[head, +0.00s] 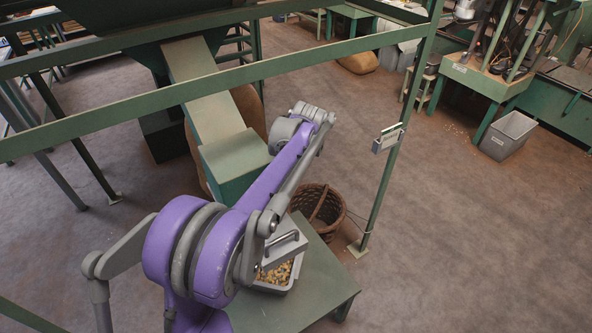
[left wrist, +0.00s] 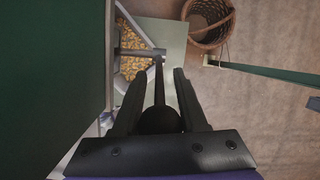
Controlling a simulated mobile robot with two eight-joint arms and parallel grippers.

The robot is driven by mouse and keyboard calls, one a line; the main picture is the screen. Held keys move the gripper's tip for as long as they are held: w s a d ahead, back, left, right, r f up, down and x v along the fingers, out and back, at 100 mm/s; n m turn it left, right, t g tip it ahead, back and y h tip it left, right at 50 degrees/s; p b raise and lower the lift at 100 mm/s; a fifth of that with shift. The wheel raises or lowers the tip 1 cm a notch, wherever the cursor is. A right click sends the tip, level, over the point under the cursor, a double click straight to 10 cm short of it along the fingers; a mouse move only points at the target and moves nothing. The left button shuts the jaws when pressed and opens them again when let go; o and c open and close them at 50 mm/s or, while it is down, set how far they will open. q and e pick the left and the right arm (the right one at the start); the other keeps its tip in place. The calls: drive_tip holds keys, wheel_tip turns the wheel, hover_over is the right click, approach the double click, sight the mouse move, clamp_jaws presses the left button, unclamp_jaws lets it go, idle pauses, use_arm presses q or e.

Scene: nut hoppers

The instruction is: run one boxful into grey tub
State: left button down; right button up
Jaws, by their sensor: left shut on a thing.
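The grey tub (head: 273,288) stands on a low green table (head: 327,290), with tan nuts (head: 277,272) inside. A grey part with a bar handle (head: 285,249) shows at its far side. The green box (head: 235,170) at the chute's lower end is close by; a dark green wall (left wrist: 50,80) fills the left of the left wrist view. There, my left gripper (left wrist: 159,75) is shut on a thin dark lever (left wrist: 140,52), which reaches over the nuts (left wrist: 134,67). My arm hides this gripper in the head view. My right gripper is out of view.
A sloping chute (head: 200,85) runs down to the box. Green frame rails and a post (head: 393,150) cross the space. A wicker basket (head: 318,210) sits on the floor behind the table. A grey bin (head: 508,136) stands farther right; the floor between is clear.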

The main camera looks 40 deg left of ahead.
use_arm(q)
drive_tip(key=shift+w+a, duration=0.1)
drive_tip(key=shift+a, duration=0.1)
idle(0.3)
drive_tip(key=c, duration=0.5)
unclamp_jaws()
drive_tip(key=v, duration=1.1)
drive_tip(key=shift+p, duration=0.3)
drive_tip(key=shift+f, duration=0.1)
